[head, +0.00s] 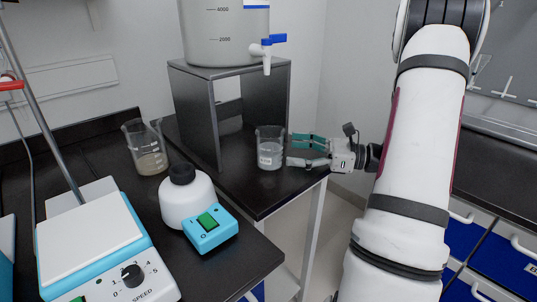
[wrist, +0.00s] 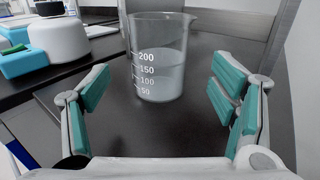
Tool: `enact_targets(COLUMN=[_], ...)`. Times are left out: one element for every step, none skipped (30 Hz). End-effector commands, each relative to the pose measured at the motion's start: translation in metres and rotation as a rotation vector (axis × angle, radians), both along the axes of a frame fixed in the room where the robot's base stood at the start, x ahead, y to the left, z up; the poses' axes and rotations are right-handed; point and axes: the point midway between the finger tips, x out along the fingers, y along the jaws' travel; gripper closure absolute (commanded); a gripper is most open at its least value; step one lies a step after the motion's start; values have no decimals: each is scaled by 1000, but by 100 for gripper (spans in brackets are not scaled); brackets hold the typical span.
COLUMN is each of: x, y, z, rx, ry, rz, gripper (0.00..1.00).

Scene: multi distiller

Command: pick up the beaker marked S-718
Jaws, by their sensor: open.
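A clear glass beaker (head: 270,147) with pale contents stands upright on the black bench beside a grey metal stand. In the wrist view this beaker (wrist: 160,60) shows white volume marks from 50 to 200 and stands ahead of my fingers, a little left of the midline between them. No S-718 mark can be read on it in either view. My gripper (head: 308,152) is open and empty, just right of the beaker with its fingers pointing at it. In the wrist view the gripper (wrist: 165,100) has its teal pads spread wide. A second beaker (head: 148,147) with beige contents stands further left.
A large container with a blue tap (head: 268,48) sits on the metal stand (head: 195,105). A white-and-blue device with a green switch (head: 195,205) and a hotplate stirrer (head: 95,240) stand on the left bench. The bench edge lies just below the gripper.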

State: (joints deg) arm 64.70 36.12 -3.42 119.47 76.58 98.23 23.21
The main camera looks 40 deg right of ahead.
Motion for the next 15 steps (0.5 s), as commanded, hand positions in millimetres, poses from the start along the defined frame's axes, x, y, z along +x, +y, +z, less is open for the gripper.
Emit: enact_targets(x=[5, 6, 8, 9, 10, 12, 14, 16, 20, 23, 27, 32, 35, 39, 43], y=[4, 6, 7, 8, 9, 10, 11, 13, 16, 20, 23, 26, 29, 32, 35], z=[0, 0, 0, 0, 0, 0, 0, 0, 0, 0, 0, -1, -1, -1, -1], rx=[1, 1, 1, 0, 0, -1, -1, 0, -1, -1, -1, 0, -1, 0, 1], ry=[1, 1, 1, 1, 1, 1, 1, 0, -1, -1, -1, 0, 1, 0, -1], rz=[2, 2, 2, 1, 1, 1, 1, 2, 3, 5, 5, 4, 4, 4, 4], gripper=[21, 21, 21, 21, 21, 21, 21, 21, 21, 21, 21, 21, 21, 21, 21])
